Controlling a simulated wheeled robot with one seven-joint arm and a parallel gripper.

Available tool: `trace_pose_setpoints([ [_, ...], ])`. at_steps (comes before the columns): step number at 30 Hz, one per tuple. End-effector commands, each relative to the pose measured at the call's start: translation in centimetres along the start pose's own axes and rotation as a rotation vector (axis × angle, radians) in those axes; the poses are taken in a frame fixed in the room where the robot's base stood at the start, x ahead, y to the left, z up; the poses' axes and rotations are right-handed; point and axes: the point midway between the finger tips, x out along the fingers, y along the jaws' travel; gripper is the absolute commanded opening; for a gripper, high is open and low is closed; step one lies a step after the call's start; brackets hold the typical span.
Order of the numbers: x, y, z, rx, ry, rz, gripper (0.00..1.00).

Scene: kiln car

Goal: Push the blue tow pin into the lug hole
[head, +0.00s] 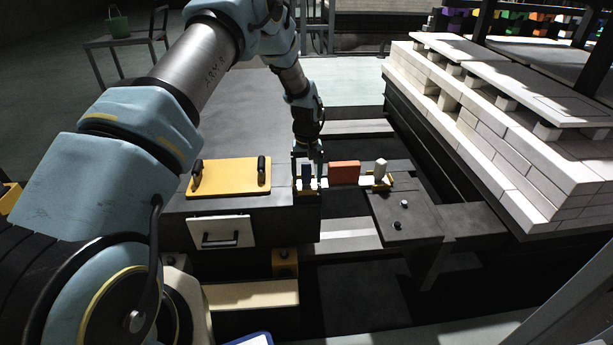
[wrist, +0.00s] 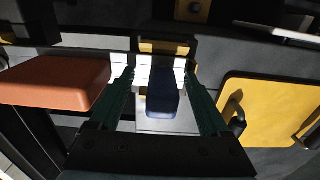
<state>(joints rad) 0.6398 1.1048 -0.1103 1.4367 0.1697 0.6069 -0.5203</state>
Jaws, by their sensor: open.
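The blue tow pin (head: 306,171) stands at the right edge of the dark deck, over a small yellow and white fitting (head: 306,187). My gripper (head: 308,178) is pointed down over it. In the wrist view the blue pin (wrist: 163,97) lies between the two green-dark fingers of my gripper (wrist: 158,78), with a gap visible on its left and a narrower one on its right. The fingers are open. The lug hole is not visible; I cannot tell how deep the pin sits.
An orange-red block (head: 344,171) stands just right of my gripper, close to one finger in the wrist view. A yellow plate with two black handles (head: 231,177) lies on the deck to the left.

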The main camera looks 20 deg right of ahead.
Motion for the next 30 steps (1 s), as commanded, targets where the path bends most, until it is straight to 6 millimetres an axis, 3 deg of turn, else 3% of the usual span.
trace_pose_setpoints([
  [14,-0.1,-0.4,0.0,-0.003,-0.002,-0.006,0.88],
  [30,-1.6,-0.2,0.0,-0.002,-0.001,-0.003,0.88],
])
